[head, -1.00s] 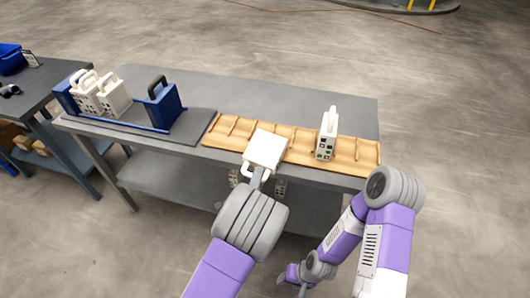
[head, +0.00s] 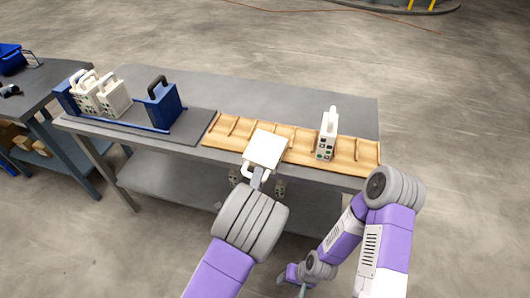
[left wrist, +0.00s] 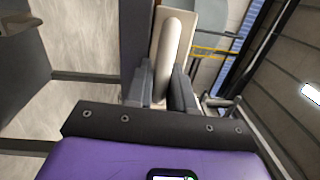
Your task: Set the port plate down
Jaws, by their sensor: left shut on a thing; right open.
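My left gripper (head: 257,177) is shut on the handle of a white port plate (head: 266,149). In the head view the plate is in front of the wooden slotted rack (head: 223,131) and hides part of it; I cannot tell whether it touches the rack. In the left wrist view the pale handle (left wrist: 176,45) stands between the two dark fingers (left wrist: 165,92). A second white plate (head: 327,136) stands upright in the rack, right of the held one. My right gripper (head: 301,290) is open and empty, low at the bottom of the head view.
A press frame with blue end blocks (head: 163,104) and several white plates (head: 113,98) stands on a dark mat (head: 194,132) at the left of the grey table (head: 262,98). Another table with a blue bin (head: 12,60) is at far left. The table behind the rack is clear.

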